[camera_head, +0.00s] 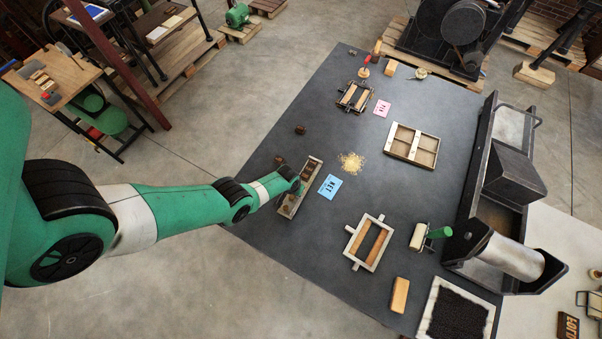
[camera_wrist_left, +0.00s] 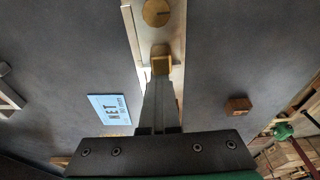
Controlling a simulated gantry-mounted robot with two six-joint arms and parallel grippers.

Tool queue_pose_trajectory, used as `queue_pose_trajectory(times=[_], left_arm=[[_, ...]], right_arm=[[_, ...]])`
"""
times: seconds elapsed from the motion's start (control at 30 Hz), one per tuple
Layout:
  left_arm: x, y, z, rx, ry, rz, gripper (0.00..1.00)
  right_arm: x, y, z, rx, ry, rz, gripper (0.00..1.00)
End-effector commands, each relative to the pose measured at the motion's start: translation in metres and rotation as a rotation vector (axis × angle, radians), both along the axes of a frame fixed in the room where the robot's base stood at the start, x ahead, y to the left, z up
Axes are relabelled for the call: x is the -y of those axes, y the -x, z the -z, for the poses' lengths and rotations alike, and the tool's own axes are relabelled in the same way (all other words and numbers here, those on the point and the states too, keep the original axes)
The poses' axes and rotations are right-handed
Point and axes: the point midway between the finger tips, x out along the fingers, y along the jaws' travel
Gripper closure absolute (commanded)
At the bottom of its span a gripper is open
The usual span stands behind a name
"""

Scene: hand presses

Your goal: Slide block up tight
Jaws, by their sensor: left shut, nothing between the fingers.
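A narrow pale tray (camera_head: 286,211) lies on the dark table with small brown pieces (camera_head: 313,169) at its far end. My left gripper (camera_head: 299,187) is over the tray, and the wrist hides part of it. In the left wrist view the tray (camera_wrist_left: 132,22) runs up from my left gripper (camera_wrist_left: 161,78). Its fingers are shut and empty. A small brass-coloured block (camera_wrist_left: 161,60) sits in the tray right at the fingertips; I cannot tell whether they touch. A round brass piece (camera_wrist_left: 156,12) is farther along. My right gripper is not in view.
A blue card (camera_head: 329,187) lies beside the tray. Two loose brown blocks (camera_head: 299,129) (camera_head: 280,160) lie near its far end. Yellowish crumbs (camera_head: 351,163), a small frame (camera_head: 356,255) and a divided wooden box (camera_head: 411,145) are to the right. A large press (camera_head: 505,180) stands at the right.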

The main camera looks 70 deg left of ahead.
Motion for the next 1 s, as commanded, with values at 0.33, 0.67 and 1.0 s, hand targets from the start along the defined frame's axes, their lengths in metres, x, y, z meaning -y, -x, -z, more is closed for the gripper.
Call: queue_pose_trajectory(times=[0.33, 0.67, 1.0], left_arm=[[0.0045, 0.0059, 0.0011, -0.007, 0.005, 0.000, 1.00], [0.0074, 0.0095, 0.0013, -0.008, 0.004, 0.001, 1.00], [0.0099, 0.0124, 0.0013, -0.008, 0.004, 0.001, 1.00]], right_arm=[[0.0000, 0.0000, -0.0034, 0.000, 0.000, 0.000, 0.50], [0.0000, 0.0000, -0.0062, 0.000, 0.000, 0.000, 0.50], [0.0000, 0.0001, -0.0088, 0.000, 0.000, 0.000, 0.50]])
